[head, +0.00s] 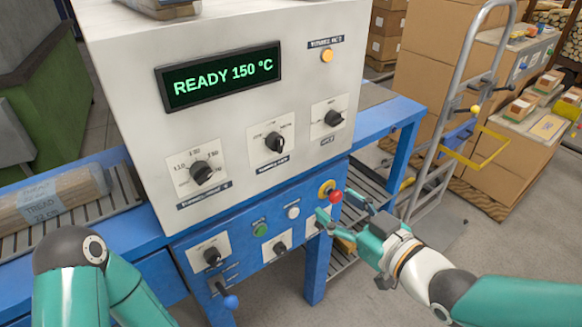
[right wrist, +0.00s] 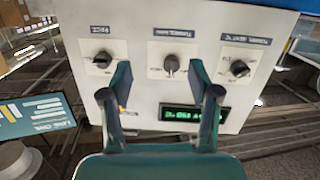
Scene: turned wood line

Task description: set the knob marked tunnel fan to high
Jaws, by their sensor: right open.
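The tunnel fan knob (head: 275,142) is the black middle knob of three on the white panel. Its label is blurred, and its exact setting is hard to read. The right wrist view shows the panel upside down, with this knob (right wrist: 171,66) between the finger directions of my right gripper (right wrist: 165,85), apart from the fingers. In the head view my right gripper (head: 340,209) is open and empty, below and right of the knob, in front of the blue lower panel. My left arm shows at the lower left; its gripper is out of view.
Two other black knobs flank it: a left one (head: 202,172) and a right one (head: 333,118). A display (head: 220,77) reads READY 150 °C. A red button (head: 335,196), a green button (head: 260,229) and more knobs are on the blue panel. A hand truck (head: 447,110) stands right.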

